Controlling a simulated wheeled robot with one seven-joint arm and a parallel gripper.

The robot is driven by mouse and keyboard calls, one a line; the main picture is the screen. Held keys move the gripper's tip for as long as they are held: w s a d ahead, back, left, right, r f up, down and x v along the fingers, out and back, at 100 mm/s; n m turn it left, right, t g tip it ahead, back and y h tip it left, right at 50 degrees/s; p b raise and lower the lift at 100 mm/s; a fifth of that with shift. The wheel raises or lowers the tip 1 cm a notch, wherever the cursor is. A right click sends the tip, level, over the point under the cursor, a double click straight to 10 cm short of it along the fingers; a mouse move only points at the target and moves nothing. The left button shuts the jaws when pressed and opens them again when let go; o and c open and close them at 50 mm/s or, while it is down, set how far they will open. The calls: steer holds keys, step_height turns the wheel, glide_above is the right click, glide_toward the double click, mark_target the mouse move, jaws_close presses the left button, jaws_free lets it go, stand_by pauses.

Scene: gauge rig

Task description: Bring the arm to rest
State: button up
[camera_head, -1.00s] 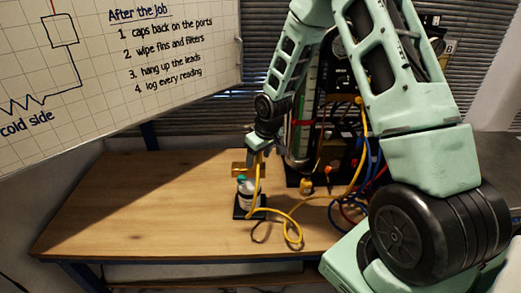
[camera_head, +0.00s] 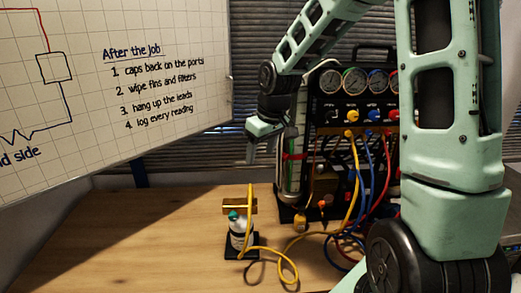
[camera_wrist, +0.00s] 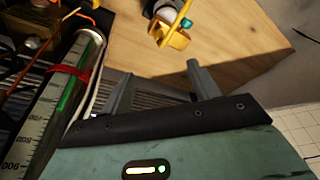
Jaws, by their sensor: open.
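My gripper (camera_head: 250,150) is raised above the back part of the wooden table (camera_head: 140,225), with nothing in it. In the wrist view my gripper (camera_wrist: 158,82) shows its two fingers spread apart.
A black gauge rig (camera_head: 355,110) with several dials and coloured hoses stands right of my gripper. A graduated cylinder with a red strap (camera_head: 292,160) is close beside my gripper. A whiteboard (camera_head: 150,100) hangs at left. The table's left part is clear.

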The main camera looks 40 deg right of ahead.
steer(key=shift+s+r, duration=0.1)
steer(key=shift+r, duration=0.2)
steer(key=s+a+f+n+g+b, duration=0.1)
steer(key=s+a+f+n+b, duration=0.1)
steer(key=s+a, duration=0.7)
steer(key=s+a+f+n+g+b, duration=0.1)
steer(key=s+a+f+n+b, duration=0.1)
steer(key=s+a, duration=0.7)
steer(key=a+f+n, duration=0.1)
steer(key=a+f, duration=0.1)
steer(key=a, duration=0.4)
steer(key=shift+s+a+b, duration=0.15)
steer(key=shift+a+b, duration=0.25)
steer(key=shift+n+g, duration=0.5)
steer(key=shift+n, duration=0.2)
steer(key=s, duration=0.2)
steer(key=s+a+f, duration=0.1)
steer(key=s, duration=0.2)
steer(key=s+a+b, duration=0.1)
steer(key=s, duration=0.1)
steer(key=shift+s+f, duration=0.35)
steer(key=shift+f, duration=0.05)
steer(key=shift+c, duration=0.3)
